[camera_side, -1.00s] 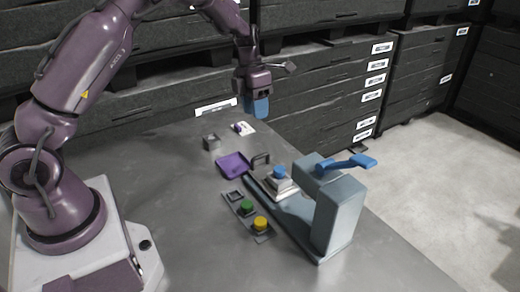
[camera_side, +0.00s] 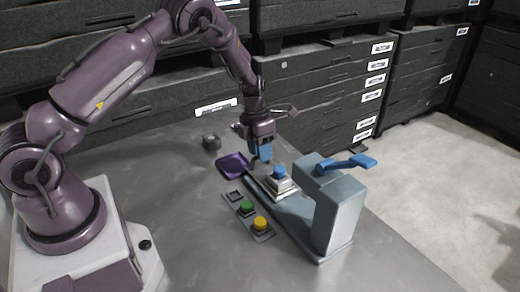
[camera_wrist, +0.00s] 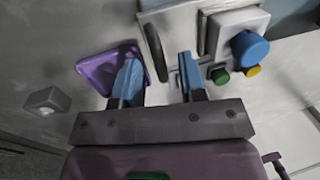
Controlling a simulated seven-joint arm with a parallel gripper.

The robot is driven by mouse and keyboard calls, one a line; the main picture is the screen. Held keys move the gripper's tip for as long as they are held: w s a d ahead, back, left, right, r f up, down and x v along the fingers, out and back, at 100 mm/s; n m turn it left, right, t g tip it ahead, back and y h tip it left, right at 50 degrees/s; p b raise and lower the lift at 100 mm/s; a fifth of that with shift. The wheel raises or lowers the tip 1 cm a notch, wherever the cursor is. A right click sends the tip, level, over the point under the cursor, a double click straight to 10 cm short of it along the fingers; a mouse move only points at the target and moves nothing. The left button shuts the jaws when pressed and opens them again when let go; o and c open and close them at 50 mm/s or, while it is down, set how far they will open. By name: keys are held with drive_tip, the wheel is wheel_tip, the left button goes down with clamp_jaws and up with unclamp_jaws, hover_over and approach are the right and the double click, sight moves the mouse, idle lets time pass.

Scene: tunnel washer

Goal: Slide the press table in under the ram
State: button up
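The press table (camera_side: 268,192) is a pale metal plate carrying a stepped block with a blue knob (camera_side: 279,172). It sits on the grey-blue press base, in front of the ram head (camera_side: 312,168) rather than under it. In the wrist view the plate (camera_wrist: 180,22) has a dark arched handle (camera_wrist: 154,50) on its near edge. My gripper (camera_side: 260,160) is low over the handle end of the table. In the wrist view its blue fingers (camera_wrist: 160,65) are apart, with the handle showing between them. Contact cannot be told.
A purple tray (camera_side: 233,164) lies close left of my gripper. A small grey block (camera_side: 211,142) stands behind it. A panel with green (camera_side: 246,207) and yellow (camera_side: 261,223) buttons lies beside the press. The front-left tabletop is clear.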

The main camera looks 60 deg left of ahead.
clamp_jaws()
approach(286, 189)
drive_tip(key=f, duration=0.1)
drive_tip(key=d+f, duration=0.1)
drive_tip(key=f, duration=0.3)
drive_tip(key=shift+d+f, duration=0.1)
drive_tip(key=shift+d, duration=0.25)
unclamp_jaws()
drive_tip(key=shift+d, duration=0.1)
wheel_tip(286, 189, up, 13)
drive_tip(key=a, duration=0.2)
drive_tip(key=shift+a+f, duration=0.15)
drive_tip(key=shift+a, duration=0.25)
